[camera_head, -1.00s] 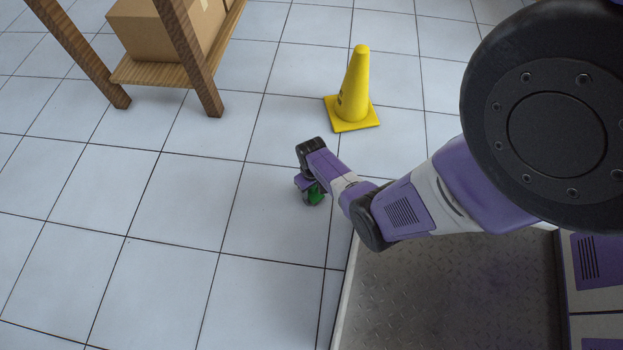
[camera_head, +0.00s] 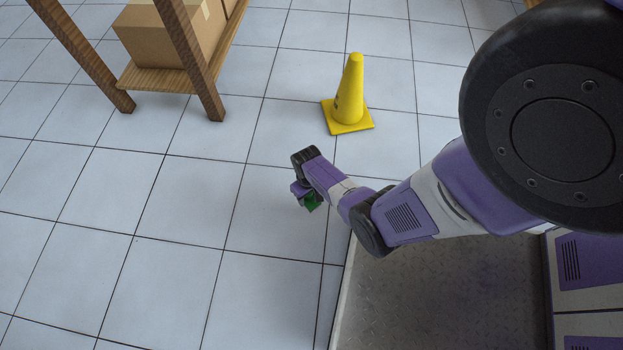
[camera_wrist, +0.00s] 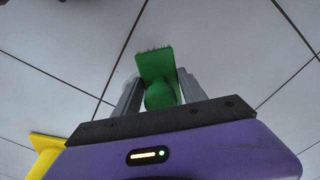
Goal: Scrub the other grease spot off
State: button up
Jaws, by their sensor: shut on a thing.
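My gripper (camera_wrist: 160,92) is shut on a green scrubbing brush (camera_wrist: 157,68), with one grey finger on each side of its rounded handle. Pale bristles show at the brush's far edge in the wrist view. In the head view my gripper (camera_head: 306,194) hangs low over the white tiles, and a little of the green brush (camera_head: 311,203) shows under it. I cannot tell whether the bristles touch the floor. I see no grease spot in either view.
A yellow cone (camera_head: 349,100) stands on the tiled floor (camera_head: 190,210) beyond my gripper. Its edge also shows at lower left in the wrist view (camera_wrist: 45,146). A wooden rack (camera_head: 160,78) with a cardboard box (camera_head: 170,35) stands at upper left. The floor to the left is clear.

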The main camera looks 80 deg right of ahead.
jog(key=shift+r+p, duration=1.2)
jog(key=shift+r, duration=0.35)
